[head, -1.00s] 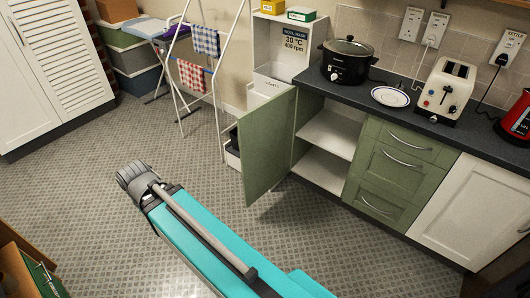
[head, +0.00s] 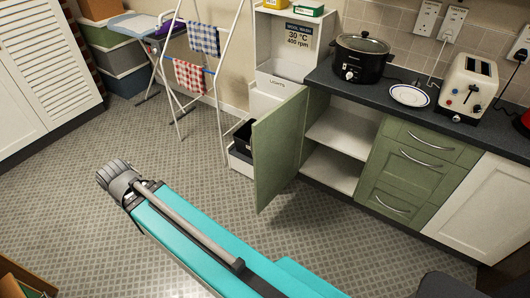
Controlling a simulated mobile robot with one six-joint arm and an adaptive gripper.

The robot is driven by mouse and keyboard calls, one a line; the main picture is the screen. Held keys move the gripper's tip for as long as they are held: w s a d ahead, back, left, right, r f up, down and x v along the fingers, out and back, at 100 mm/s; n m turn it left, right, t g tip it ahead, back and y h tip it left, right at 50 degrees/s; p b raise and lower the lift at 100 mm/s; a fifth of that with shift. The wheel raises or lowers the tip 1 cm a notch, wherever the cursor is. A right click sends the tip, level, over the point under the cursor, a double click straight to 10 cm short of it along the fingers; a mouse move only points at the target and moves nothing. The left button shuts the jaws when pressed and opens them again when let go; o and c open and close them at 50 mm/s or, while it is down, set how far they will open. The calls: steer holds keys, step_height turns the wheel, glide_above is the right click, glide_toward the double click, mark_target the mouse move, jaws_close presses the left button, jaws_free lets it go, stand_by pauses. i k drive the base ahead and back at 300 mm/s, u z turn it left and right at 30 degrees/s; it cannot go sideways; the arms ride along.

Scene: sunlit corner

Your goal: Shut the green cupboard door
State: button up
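The green cupboard door (head: 280,148) stands wide open in the head view, swung out from the left side of the low cupboard (head: 338,132). The cupboard's white shelves show, and they look empty. My teal arm reaches from the lower right to a grey ribbed joint (head: 118,182) over the floor, to the left of the door. A clear gap of floor lies between my arm and the door. I make out no gripper fingers.
A dark worktop (head: 400,108) above holds a black slow cooker (head: 361,58), a plate (head: 410,95) and a toaster (head: 467,88). A drying rack (head: 214,90) and a white shelf unit (head: 283,58) stand behind the door. Tiled floor (head: 60,195) is free at left.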

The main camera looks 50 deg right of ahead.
mark_target(276, 138)
steer(key=z, duration=0.05)
steer(key=i, duration=2.5)
steer(key=z, duration=2.7)
